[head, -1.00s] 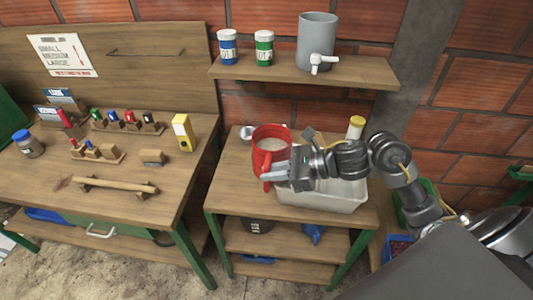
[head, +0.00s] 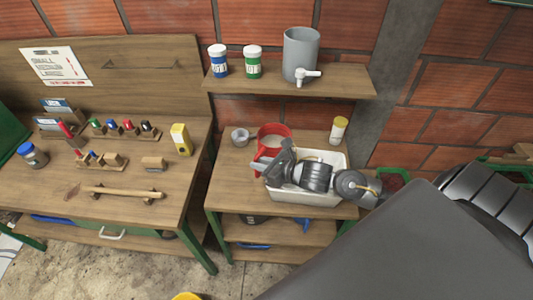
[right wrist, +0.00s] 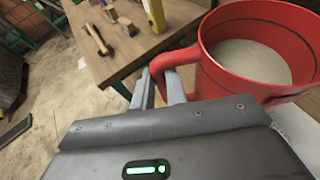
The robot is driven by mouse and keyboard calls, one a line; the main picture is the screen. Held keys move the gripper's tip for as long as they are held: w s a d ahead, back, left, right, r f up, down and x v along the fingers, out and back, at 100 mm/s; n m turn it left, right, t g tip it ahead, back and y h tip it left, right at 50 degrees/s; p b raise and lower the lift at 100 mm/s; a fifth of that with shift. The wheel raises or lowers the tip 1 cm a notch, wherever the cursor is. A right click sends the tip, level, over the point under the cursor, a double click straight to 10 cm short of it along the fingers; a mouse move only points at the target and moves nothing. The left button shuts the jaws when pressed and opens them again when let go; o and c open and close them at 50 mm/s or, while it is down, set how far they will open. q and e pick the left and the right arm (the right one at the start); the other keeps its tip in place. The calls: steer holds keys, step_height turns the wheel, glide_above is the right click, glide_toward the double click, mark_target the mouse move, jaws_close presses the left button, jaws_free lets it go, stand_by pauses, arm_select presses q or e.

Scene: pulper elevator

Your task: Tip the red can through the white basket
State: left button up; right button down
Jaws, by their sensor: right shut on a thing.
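The red can (head: 273,132) is in the head view at the left end of the white basket, looking roughly upright, its lower part hidden behind my gripper. The right wrist view shows the can (right wrist: 228,80) large, with pale grey contents inside. My right gripper (head: 262,166) is shut on the can's handle; its fingers (right wrist: 160,92) meet the red handle in the wrist view. The white basket (head: 338,160) stands on the small wooden table, partly covered by my right wrist. I cannot tell whether the can touches the table. My left gripper is not in view.
A yellow-capped jar (head: 338,131) stands behind the basket, and a small grey cup (head: 240,137) stands left of the can. A shelf (head: 335,82) above holds a grey tank (head: 301,50) and two jars. A workbench (head: 110,220) with small tools is at left.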

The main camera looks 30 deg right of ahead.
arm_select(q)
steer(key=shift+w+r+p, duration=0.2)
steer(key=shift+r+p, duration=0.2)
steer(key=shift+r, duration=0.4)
arm_select(e)
steer(key=shift+s+d+f+m+t+h, duration=0.15)
steer(key=shift+d+f+m+h, duration=0.1)
steer(key=shift+d, duration=0.15)
steer(key=shift+s+d+f+m+t+h, duration=0.15)
steer(key=shift+d+f+m+h, duration=0.1)
steer(key=shift+d, duration=0.15)
steer(key=shift+r, duration=0.15)
